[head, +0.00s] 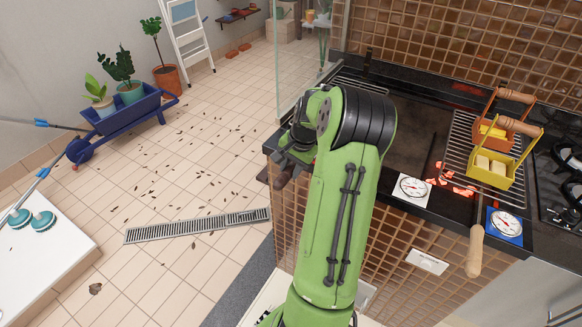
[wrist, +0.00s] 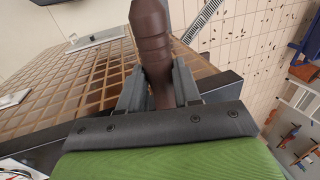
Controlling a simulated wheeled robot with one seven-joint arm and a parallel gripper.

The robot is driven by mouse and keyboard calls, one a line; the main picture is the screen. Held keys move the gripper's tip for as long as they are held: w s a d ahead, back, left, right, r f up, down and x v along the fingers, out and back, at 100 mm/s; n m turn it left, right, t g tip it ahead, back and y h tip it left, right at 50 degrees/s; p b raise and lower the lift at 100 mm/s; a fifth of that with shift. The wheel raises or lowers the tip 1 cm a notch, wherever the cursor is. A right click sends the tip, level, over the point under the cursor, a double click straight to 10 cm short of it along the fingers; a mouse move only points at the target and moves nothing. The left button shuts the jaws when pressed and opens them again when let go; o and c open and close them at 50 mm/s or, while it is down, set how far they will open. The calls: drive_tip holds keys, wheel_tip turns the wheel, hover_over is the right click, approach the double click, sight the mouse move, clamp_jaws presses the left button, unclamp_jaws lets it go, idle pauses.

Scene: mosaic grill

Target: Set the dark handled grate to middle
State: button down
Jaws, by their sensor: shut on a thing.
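My gripper (head: 284,166) is at the left front edge of the black grill counter. In the wrist view my gripper (wrist: 158,88) is shut around a dark brown handle (wrist: 150,38), which sticks out beyond the fingers. The handle belongs to the dark handled grate, whose bars (head: 362,86) show in part at the back left of the grill. My arm hides most of this grate and where it lies. A second grate (head: 460,130) with a light wooden handle (head: 475,250) lies at the right of the grill.
An orange basket (head: 503,125) and a yellow basket (head: 492,168) stand on the right grate. Glowing coals (head: 452,182) show beside it. A dark bare surface (head: 415,135) lies in the middle. Two dials (head: 412,188) are on the front edge. A glass panel (head: 310,60) stands at the back left.

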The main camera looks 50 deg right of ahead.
drive_tip(key=shift+r, duration=0.1)
wheel_tip(320, 180, up, 6)
drive_tip(key=p, duration=0.5)
drive_tip(key=shift+r, duration=0.1)
drive_tip(key=shift+f, duration=0.2)
drive_tip(key=c, duration=0.8)
unclamp_jaws()
drive_tip(key=p+v, duration=0.3)
drive_tip(key=v, duration=1.2)
drive_tip(key=shift+s+r, duration=0.1)
drive_tip(key=shift+r, duration=0.3)
